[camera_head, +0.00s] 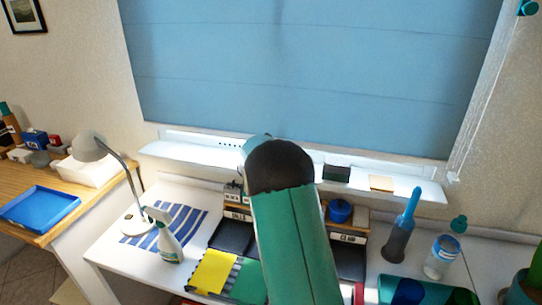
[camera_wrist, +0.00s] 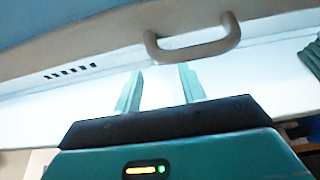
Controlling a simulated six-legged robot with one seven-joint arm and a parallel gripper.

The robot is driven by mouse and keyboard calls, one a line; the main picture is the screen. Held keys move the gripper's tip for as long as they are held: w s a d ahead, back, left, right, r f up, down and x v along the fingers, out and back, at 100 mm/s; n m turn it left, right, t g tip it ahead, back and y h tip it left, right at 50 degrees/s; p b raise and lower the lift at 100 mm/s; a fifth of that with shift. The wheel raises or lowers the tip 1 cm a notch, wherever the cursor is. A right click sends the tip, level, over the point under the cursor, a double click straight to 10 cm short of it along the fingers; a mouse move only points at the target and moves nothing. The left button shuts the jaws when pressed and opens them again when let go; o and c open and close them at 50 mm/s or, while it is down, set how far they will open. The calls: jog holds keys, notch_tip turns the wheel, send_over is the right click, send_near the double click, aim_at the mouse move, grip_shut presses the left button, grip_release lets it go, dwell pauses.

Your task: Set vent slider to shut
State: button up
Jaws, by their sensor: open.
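A row of dark vent slots (camera_wrist: 70,72) runs along the pale window frame at the left of the wrist view. The slots also show small in the head view (camera_head: 229,144), below the blue blind. I cannot make out a separate slider knob or its setting. My gripper (camera_wrist: 160,74) is open and empty, with two teal fingers pointing at the frame, to the right of the slots. A beige curved handle (camera_wrist: 196,46) is on the frame just beyond the fingertips. In the head view my arm hides the gripper and part of the frame.
The white sill (camera_head: 405,187) holds a dark box (camera_head: 337,173) and a tan block (camera_head: 381,183). The blue blind (camera_head: 300,65) hangs above. Below, the desk carries a lamp (camera_head: 92,147), a spray bottle (camera_head: 164,236) and several other items.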

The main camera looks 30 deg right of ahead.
jog(key=x, duration=0.4)
jog(key=shift+w+d+f, duration=0.1)
jog(key=shift+w, duration=0.05)
grip_shut()
